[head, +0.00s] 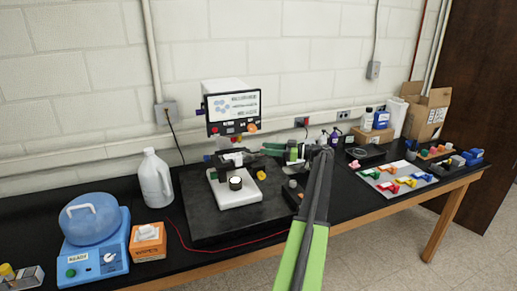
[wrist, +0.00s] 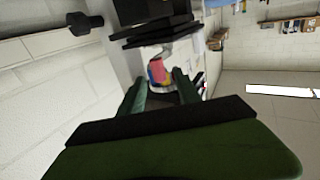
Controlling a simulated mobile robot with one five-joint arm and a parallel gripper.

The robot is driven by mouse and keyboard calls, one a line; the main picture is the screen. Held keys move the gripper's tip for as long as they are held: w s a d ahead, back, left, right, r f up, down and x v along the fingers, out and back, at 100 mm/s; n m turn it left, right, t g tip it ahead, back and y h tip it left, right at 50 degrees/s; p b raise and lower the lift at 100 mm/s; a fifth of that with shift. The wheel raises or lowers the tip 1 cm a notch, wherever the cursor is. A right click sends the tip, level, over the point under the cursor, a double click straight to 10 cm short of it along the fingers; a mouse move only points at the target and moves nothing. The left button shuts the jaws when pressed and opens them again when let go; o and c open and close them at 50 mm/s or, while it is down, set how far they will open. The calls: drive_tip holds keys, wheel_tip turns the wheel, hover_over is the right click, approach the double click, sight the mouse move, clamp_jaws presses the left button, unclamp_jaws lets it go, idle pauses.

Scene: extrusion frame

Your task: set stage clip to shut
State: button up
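The microscope (head: 236,188) with a white base and a screen (head: 232,110) on top stands on a dark mat on the bench. Its dark stage (head: 231,158) shows below the screen, just left of my gripper (head: 266,149). The stage clip is too small to make out, so I cannot tell whether it is open or shut. In the wrist view, my gripper's two green fingers (wrist: 160,77) are spread apart. A pink, yellow and blue item shows in the gap beyond them, with no visible contact. Dark flat plates (wrist: 155,30) lie ahead of the fingertips.
A white jug (head: 155,180), an orange-white box (head: 148,241) and a blue device (head: 95,245) stand at left. A tray of coloured clips (head: 397,180) and cardboard boxes (head: 428,112) are at right. A red cable crosses the front bench.

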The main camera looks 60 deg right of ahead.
drive_tip(key=v, duration=1.2)
drive_tip(key=shift+s, duration=0.2)
